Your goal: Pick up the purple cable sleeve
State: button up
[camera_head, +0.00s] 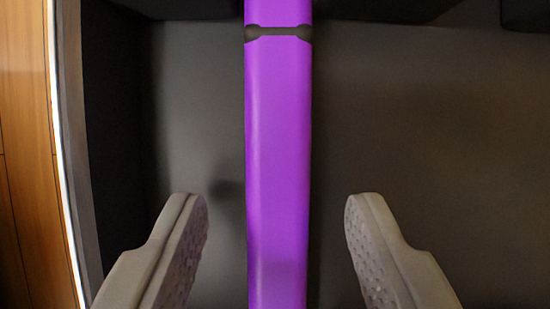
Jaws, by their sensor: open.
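The purple cable sleeve (279,160) is a long, straight purple bar that runs from the top edge to the bottom edge of the view, near the middle. A dark band with rounded ends crosses it near the top. Both ends of the sleeve lie outside the view. My gripper (275,215) is open and empty. Its two grey fingers stand on either side of the sleeve, with a clear gap on each side. I cannot tell how far the sleeve is from the fingertips in depth.
A grey-brown surface (430,130) lies behind the sleeve. A dark wall (118,130) with a pale edge stands at the left, with wooden panelling (22,150) beyond it. Dark blocks (525,15) show at the top right. The surface beside the sleeve looks clear.

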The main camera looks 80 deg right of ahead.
aim_at(278, 242)
jog(key=shift+a+f, duration=0.15)
jog(key=shift+f, duration=0.2)
grip_shut()
jog(key=shift+r, duration=0.15)
notch_tip(278, 242, up, 10)
dwell(0.6)
